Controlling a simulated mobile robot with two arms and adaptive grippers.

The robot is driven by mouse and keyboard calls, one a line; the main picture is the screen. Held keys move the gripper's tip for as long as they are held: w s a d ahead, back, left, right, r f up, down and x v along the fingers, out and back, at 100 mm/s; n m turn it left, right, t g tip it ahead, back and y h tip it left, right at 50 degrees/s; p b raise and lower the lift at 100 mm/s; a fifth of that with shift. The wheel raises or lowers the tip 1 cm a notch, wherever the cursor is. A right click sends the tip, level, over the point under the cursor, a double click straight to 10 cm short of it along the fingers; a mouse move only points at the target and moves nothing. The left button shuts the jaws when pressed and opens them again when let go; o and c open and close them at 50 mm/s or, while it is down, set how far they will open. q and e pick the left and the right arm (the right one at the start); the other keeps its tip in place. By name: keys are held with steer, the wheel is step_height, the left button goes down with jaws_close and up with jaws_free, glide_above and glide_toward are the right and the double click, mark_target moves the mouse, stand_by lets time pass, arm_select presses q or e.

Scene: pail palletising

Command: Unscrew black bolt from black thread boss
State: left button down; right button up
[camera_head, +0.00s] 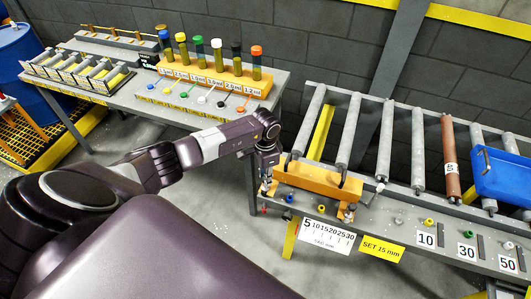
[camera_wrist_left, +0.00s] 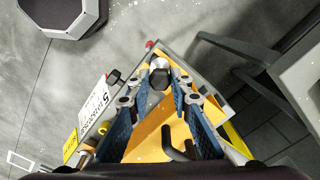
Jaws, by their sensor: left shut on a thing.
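My left gripper (camera_head: 266,186) is at the left end of the orange block on the roller conveyor, pointing down. In the left wrist view its blue-sided fingers (camera_wrist_left: 158,80) are closed around a dark hex-headed bolt (camera_wrist_left: 159,73). The bolt is at the end of the orange block (camera_wrist_left: 150,128). The block also shows in the head view (camera_head: 318,181). In the head view the fingers hide the bolt. I cannot make out the thread boss under it, or whether the bolt is still threaded. My right gripper is not in view.
A blue tray (camera_head: 502,180) sits at the right of the conveyor. Rollers (camera_head: 384,137) lie behind the rail, with a number plate (camera_head: 327,236) at its front. A bench with an orange rack (camera_head: 205,72) of colour-capped tubes stands at the back left. Small coloured knobs line the rail.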

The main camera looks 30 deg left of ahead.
arm_select(q)
steer(key=shift+n, duration=0.3)
steer(key=c, duration=1.7)
jaws_free()
steer(key=shift+o, duration=0.2)
steer(key=shift+r, duration=0.15)
